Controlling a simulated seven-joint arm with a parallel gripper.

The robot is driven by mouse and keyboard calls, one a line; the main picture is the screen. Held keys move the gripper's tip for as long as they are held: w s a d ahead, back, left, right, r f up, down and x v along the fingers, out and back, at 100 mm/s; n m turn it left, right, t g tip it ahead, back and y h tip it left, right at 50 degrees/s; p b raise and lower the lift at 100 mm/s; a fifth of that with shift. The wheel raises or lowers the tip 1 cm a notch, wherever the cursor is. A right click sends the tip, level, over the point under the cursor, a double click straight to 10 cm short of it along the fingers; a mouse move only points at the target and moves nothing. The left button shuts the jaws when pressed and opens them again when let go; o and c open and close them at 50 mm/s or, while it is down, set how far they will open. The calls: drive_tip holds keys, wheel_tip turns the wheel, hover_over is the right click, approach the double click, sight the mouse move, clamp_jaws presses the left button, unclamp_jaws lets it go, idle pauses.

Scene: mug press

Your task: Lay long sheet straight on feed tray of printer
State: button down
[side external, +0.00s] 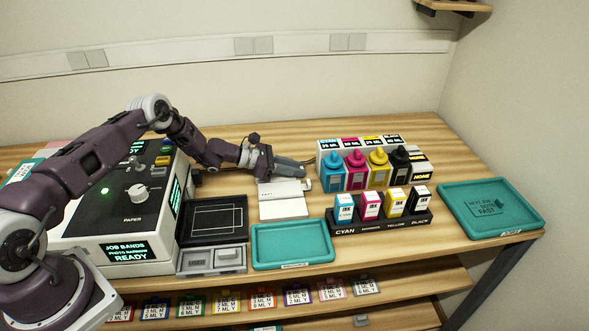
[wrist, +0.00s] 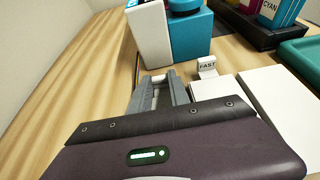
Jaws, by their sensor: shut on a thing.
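My gripper (side external: 303,170) is low over the table, behind the white sheets, with its fingers pointing right. In the wrist view its fingers (wrist: 160,86) are closed around a narrow pale thing (wrist: 157,92), mostly hidden; I cannot tell whether it is part of a sheet. White sheets lie flat as a back piece (side external: 280,187) and a front piece (side external: 283,208); they also show right of the fingers in the wrist view (wrist: 278,98). A white tab marked FAST (wrist: 207,67) stands at their far end. The printer (side external: 135,215) is at left, its screen reading READY. I cannot identify its feed tray for certain.
A black plate with white outlines (side external: 213,218) lies beside the printer, behind a grey unit (side external: 211,260). An empty teal tray (side external: 292,246) is at front. Ink bottles (side external: 356,170) and a cartridge rack (side external: 380,222) stand right of the sheets. Another teal tray (side external: 531,221) is far right.

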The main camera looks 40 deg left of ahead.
drive_tip(key=shift+f, duration=0.2)
drive_tip(key=c, duration=1.2)
unclamp_jaws()
drive_tip(key=shift+c, duration=0.2)
drive_tip(key=shift+r, duration=0.15)
drive_tip(key=v, duration=0.2)
drive_tip(key=shift+s+a+r, duration=0.15)
drive_tip(key=shift+s+a, duration=0.05)
drive_tip(key=shift+a, duration=0.05)
wheel_tip(320, 180, up, 7)
drive_tip(key=shift+s+r, duration=0.15)
